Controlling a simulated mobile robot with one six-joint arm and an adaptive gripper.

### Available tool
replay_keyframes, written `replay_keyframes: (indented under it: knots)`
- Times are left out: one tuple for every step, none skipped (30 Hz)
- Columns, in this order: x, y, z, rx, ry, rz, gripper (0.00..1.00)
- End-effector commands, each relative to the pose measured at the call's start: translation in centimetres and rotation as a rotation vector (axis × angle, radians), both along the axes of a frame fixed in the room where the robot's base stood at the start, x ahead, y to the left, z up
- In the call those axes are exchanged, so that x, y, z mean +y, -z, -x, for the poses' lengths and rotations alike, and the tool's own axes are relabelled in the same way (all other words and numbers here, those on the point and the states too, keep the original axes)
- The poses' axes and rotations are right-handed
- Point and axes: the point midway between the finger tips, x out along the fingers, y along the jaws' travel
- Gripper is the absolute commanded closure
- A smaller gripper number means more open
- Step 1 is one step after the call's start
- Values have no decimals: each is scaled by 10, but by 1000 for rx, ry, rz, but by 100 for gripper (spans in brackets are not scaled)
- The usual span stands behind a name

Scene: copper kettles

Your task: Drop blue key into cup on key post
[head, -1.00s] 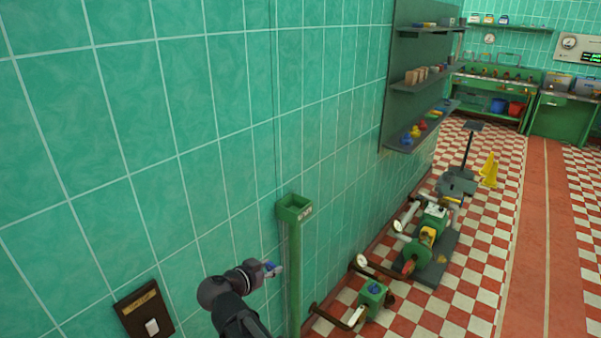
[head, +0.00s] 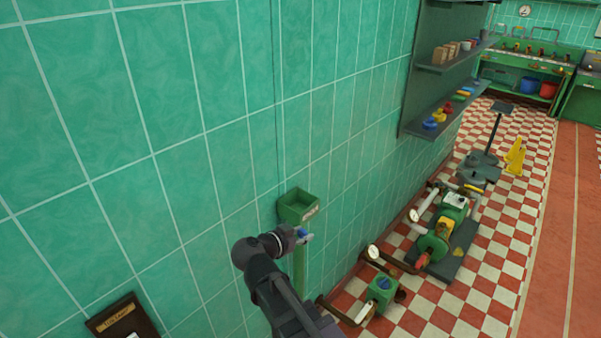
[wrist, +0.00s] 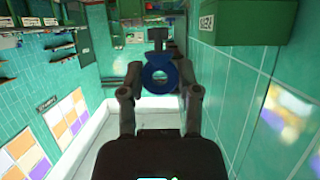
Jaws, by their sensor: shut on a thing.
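The blue key (wrist: 160,76) is held between the fingers of my gripper (wrist: 160,88). Its round ring head faces the wrist camera. The cup is a green square box (head: 298,206) open at the top, on a green post (head: 300,270) by the tiled wall.
The tiled wall (head: 120,130) runs close along the left. A dark wall plate (head: 122,318) is at the lower left. Green pump machinery (head: 440,235) stands on the checkered floor to the right. A wall shelf (head: 445,115) holds small coloured items.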

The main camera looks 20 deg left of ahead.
Motion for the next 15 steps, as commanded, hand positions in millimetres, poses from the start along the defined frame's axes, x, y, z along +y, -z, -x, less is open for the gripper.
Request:
replay_keyframes:
  knots:
    - [1, 0, 0, 0, -1, 0, 91]
    - [1, 0, 1, 0, -1, 0, 91]
    - [1, 0, 1, 0, -2, 0, 91]
    - [1, 0, 1, 0, -2, 0, 91]
    - [1, 0, 1, 0, -2, 0, 91]
    - [2, 0, 1, 0, -2, 0, 91]
    - [2, 0, 1, 0, -2, 0, 91]
    - [2, 0, 1, 0, -3, 0, 91]
    - [2, 0, 1, 0, -3, 0, 91]
    - [2, 0, 1, 0, -3, 0, 91]
    - [2, 0, 1, 0, -3, 0, 91]
    - [2, 0, 1, 0, -3, 0, 91]
    - [2, 0, 1, 0, -3, 0, 91]
    - [3, -1, 0, 0, -3, 0, 91]
    - [4, -2, -1, 0, -3, 0, 91]
